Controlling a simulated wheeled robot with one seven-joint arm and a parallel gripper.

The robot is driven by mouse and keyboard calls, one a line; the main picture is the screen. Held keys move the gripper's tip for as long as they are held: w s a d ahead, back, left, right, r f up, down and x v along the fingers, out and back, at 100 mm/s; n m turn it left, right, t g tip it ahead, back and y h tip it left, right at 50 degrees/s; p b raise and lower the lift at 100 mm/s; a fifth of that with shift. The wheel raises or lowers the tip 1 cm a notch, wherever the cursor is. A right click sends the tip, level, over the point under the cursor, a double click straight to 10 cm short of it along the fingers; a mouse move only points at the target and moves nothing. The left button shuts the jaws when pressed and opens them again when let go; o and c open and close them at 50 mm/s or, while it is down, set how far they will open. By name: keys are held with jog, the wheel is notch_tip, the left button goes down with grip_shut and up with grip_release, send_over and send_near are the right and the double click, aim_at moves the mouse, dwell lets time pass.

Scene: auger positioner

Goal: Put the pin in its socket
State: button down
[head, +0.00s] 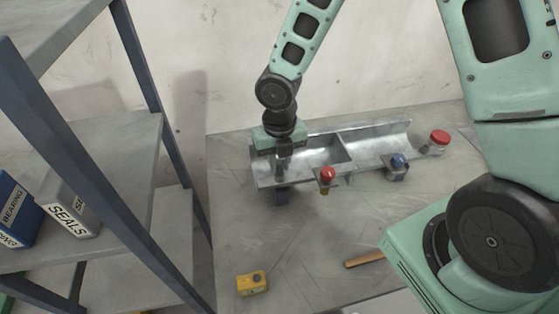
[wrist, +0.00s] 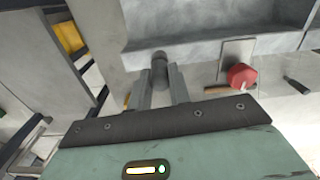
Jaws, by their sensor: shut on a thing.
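My gripper (head: 283,172) is over the left end of a grey metal trough (head: 372,134), pointing down at its front edge. In the wrist view my gripper (wrist: 161,86) is shut on a dark grey pin (wrist: 159,62), whose rounded end shows between the fingers. A dark blue-grey block (head: 282,196) sits just below the gripper at the trough's front; it may be the socket. I cannot tell whether the pin touches it or is inside it, as the fingers hide the spot.
A red knob (head: 327,174) and a blue knob (head: 399,160) sit along the trough's front. A red cap (head: 439,137) is at its right end. A yellow box (head: 252,283) and a wooden handle (head: 364,259) lie on the bench. A shelf (head: 135,155) stands left.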

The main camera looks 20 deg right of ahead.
aim_at(279, 162)
jog(key=shift+f, duration=0.2)
jog(key=c, duration=1.3)
grip_release()
notch_tip(279, 162, up, 12)
jog(key=f, duration=0.1)
jog(key=s+a+r+m, duration=0.3)
jog(key=s+m, duration=0.7)
jog(key=m, duration=0.3)
jog(key=s+a+r+m, duration=0.3)
jog(key=s+m, duration=0.7)
jog(key=m, duration=0.4)
jog(key=shift+a+y, duration=0.2)
jog(key=shift+y, duration=0.1)
